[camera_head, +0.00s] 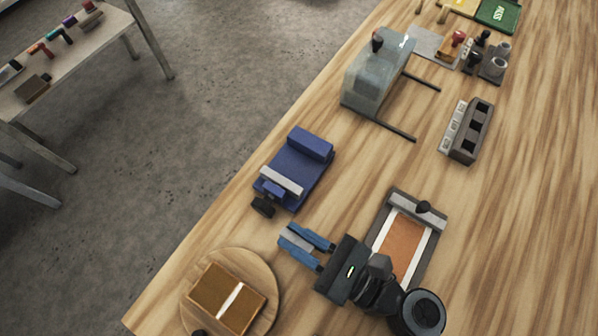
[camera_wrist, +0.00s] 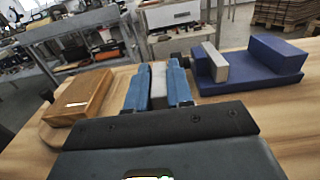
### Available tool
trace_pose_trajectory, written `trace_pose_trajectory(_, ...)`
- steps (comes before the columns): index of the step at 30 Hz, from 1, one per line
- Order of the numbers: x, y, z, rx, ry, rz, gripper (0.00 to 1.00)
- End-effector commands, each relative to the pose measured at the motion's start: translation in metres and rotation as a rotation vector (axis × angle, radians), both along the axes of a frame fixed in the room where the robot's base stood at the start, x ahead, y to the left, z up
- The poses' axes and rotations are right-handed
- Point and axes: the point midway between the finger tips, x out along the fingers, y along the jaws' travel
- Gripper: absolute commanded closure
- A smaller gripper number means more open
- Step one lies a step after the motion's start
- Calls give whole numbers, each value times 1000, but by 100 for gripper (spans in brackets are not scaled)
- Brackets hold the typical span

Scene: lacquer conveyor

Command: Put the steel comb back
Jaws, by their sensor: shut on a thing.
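My gripper (camera_head: 303,242) is low over the front left of the wooden table, with its blue fingers shut on a narrow light-grey piece. I take this piece to be the steel comb (camera_wrist: 157,84); it stands between the fingers in the wrist view, and its teeth cannot be made out. In the head view mostly its end shows. A blue fixture (camera_head: 310,154) with a light-grey bar and a dark knob stands just beyond the gripper, apart from it. It also shows at the right in the wrist view (camera_wrist: 275,62). A dark three-slot holder (camera_head: 481,117) with white labels stands farther right.
A round wooden board (camera_head: 271,279) bears a brown block (camera_head: 215,288) left of my gripper. A grey frame with a copper-coloured plate (camera_head: 403,245) lies beside my arm. A grey machine (camera_head: 365,82) with two rods stands beyond. Bare table lies between the fixture and holder.

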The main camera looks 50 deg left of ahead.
Motion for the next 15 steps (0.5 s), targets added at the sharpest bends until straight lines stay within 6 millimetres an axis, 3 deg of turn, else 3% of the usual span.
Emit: trace_pose_trajectory(15,0,0,-11,2,-1,-2,100)
